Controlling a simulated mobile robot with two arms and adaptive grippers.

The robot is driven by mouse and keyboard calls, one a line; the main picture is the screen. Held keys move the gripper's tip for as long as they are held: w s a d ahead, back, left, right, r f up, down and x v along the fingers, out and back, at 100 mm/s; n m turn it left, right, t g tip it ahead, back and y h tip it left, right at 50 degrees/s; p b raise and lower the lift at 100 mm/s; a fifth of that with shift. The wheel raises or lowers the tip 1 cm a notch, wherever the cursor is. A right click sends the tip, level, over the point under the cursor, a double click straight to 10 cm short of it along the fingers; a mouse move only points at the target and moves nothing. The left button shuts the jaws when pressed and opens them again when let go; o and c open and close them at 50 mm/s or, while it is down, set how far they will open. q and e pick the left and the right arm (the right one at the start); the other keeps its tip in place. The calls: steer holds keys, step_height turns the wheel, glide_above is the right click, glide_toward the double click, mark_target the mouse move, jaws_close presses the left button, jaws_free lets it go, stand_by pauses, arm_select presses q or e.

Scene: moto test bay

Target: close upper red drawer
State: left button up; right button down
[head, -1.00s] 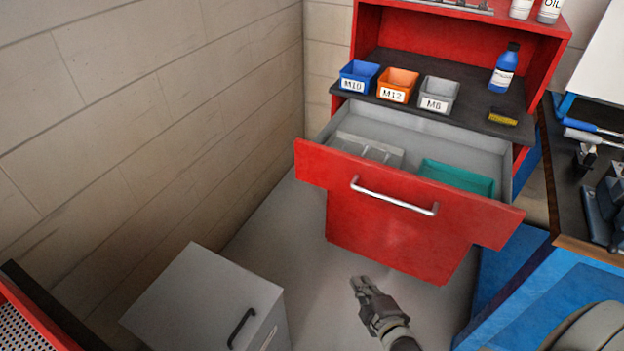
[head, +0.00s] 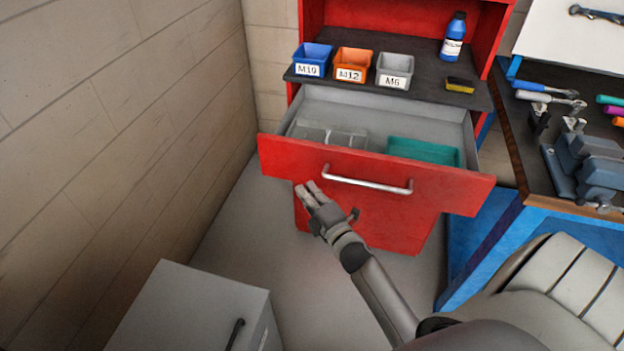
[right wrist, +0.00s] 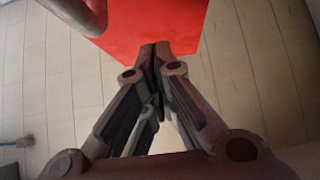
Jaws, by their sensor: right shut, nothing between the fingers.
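The upper red drawer (head: 275,157) is pulled out of the red cabinet, with its grey inside showing. A silver bar handle (head: 368,184) runs across its front. My right gripper (head: 308,190) is shut and empty in front of the drawer front, left of the handle and near its lower edge. In the right wrist view the closed fingertips (right wrist: 155,50) point at a red panel (right wrist: 165,18), with part of a metal bar at the upper left. I cannot tell whether the tips touch the red front. My left gripper is not in view.
The drawer holds a grey divided tray (head: 325,134) and a teal tray (head: 424,151). Blue (head: 312,58), orange and grey bins stand on the dark shelf above. A grey cabinet (head: 190,310) stands at lower left, a blue workbench (head: 490,240) at right.

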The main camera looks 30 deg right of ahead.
mark_target(304, 169)
steer(key=w+d, duration=0.2)
steer(key=d, duration=0.1)
steer(key=shift+w+p, duration=0.3)
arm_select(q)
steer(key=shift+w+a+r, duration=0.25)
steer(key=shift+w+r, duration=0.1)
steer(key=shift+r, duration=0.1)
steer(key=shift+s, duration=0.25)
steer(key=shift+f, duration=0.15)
arm_select(e)
steer(key=shift+d, duration=0.1)
